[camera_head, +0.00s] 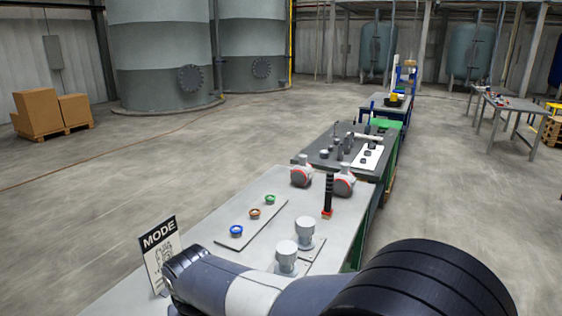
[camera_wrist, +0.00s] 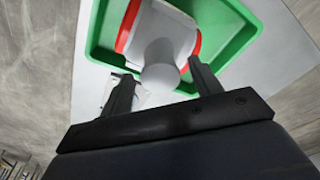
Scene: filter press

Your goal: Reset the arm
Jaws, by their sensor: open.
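In the wrist view my gripper (camera_wrist: 160,72) is open, its two dark fingers apart. A white part with red-orange edges and a round pale knob (camera_wrist: 160,48) lies in a green tray (camera_wrist: 238,45). The knob shows between and just beyond the fingertips; I cannot tell whether they touch it. In the head view my arm crosses the bottom of the picture, and the gripper itself is not visible there.
The grey bench (camera_head: 200,268) holds a MODE sign (camera_head: 160,252), colored rings (camera_head: 236,231), two grey cylinders (camera_head: 287,256), a black-handled tool (camera_head: 328,195) and two red-and-white parts (camera_head: 301,176). More benches (camera_head: 322,145) stand behind.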

